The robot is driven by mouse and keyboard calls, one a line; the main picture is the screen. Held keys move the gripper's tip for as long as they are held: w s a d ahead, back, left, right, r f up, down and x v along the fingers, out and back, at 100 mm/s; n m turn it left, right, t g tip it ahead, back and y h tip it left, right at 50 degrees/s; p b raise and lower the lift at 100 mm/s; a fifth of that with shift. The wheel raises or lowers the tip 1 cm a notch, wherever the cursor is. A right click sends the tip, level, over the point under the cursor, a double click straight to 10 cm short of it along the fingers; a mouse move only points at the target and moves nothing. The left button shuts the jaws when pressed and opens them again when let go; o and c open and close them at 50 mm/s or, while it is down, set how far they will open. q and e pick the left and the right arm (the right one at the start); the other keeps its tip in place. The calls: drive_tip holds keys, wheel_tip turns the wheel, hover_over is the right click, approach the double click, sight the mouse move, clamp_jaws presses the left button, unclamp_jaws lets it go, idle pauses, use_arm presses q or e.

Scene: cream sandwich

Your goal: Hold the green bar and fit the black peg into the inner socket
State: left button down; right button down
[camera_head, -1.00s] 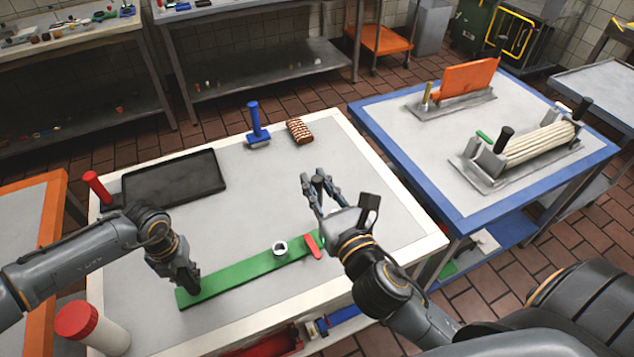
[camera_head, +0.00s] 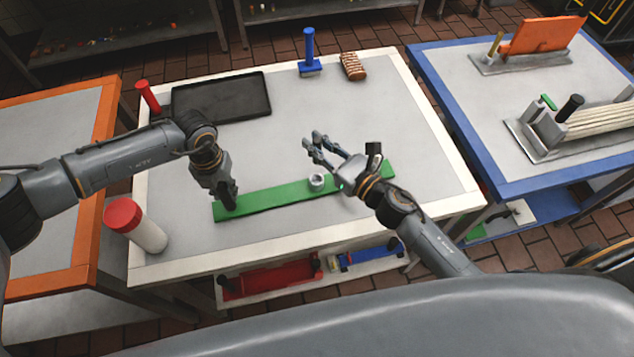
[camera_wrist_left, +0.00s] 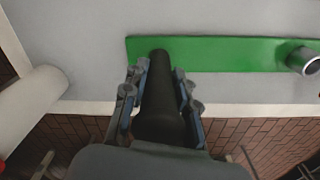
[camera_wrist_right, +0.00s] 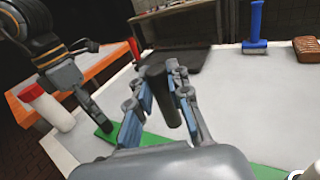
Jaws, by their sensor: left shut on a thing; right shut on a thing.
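The green bar (camera_head: 270,195) lies flat on the white-rimmed table. A grey ring-shaped socket (camera_head: 316,182) stands on it, also visible at the right of the left wrist view (camera_wrist_left: 303,60). My left gripper (camera_head: 229,195) is at the bar's left end, shut on a black upright handle (camera_wrist_left: 161,95) that appears to stand on the bar. My right gripper (camera_head: 318,145) is shut on the black peg (camera_wrist_right: 163,95), a dark cylinder, and holds it above the table, beyond the socket in the head view. The peg is apart from the socket. The right gripper's body partly covers the bar's right part.
A black tray (camera_head: 220,98), a blue-handled tool (camera_head: 309,55) and a striped brown block (camera_head: 352,66) lie at the back. A red-capped white cylinder (camera_head: 137,225) is at the front left. The table between tray and bar is clear.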

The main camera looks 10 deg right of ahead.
wheel_tip(320, 180, down, 11)
drive_tip(key=shift+a+r, duration=0.1)
drive_tip(key=shift+r, duration=0.1)
idle(0.3)
drive_tip(key=shift+f, duration=0.1)
drive_tip(key=c, duration=1.3)
unclamp_jaws()
drive_tip(key=shift+o, duration=0.2)
drive_tip(key=v, duration=1.2)
drive_tip(key=shift+w, duration=0.1)
drive_tip(key=shift+o, duration=0.2)
